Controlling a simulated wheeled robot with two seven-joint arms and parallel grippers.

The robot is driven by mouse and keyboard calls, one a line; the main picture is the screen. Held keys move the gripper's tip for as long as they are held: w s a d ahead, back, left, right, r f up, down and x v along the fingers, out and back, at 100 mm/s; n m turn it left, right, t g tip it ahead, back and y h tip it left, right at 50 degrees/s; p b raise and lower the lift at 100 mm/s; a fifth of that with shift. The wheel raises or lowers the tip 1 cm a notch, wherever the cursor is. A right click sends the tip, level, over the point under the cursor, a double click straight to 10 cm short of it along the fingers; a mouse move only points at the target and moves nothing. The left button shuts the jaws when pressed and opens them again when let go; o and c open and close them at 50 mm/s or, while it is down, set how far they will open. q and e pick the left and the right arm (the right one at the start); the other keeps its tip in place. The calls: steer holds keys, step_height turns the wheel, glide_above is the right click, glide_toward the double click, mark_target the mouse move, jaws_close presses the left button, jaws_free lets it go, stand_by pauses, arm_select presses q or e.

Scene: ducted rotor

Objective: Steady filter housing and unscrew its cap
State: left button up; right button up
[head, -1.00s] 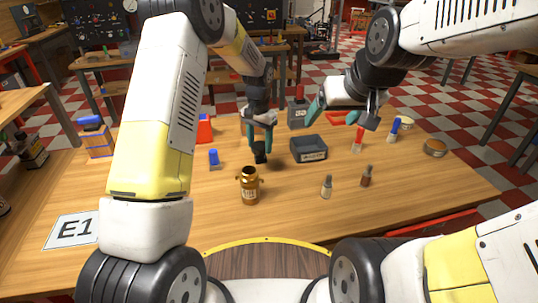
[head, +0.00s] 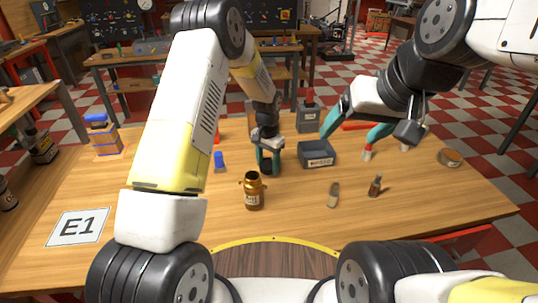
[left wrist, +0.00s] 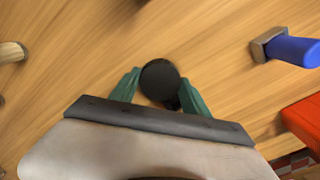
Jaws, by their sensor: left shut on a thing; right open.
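A dark round-topped piece, which I take to be the filter housing with its cap, stands at mid-table in the head view (head: 266,168). In the left wrist view its black round top (left wrist: 159,78) lies between the green fingertips. My left gripper (head: 269,158) points down and is shut on this piece; its fingers hide part of the sides. I cannot tell housing from cap. My right gripper (head: 347,143) is open and empty, with its fingers spread above the table, to the right of the piece and apart from it.
A grey bin (head: 317,160) stands just right of the held piece. A gold jar (head: 253,197) stands in front of it, with two small bottles (head: 375,187) (head: 333,195) further right. A blue-handled item (head: 219,161) is at left.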

arm_select(q)
steer(key=shift+f, duration=1.3)
steer(key=shift+f, duration=0.15)
steer(key=o, duration=1.5)
steer(key=shift+o, duration=0.2)
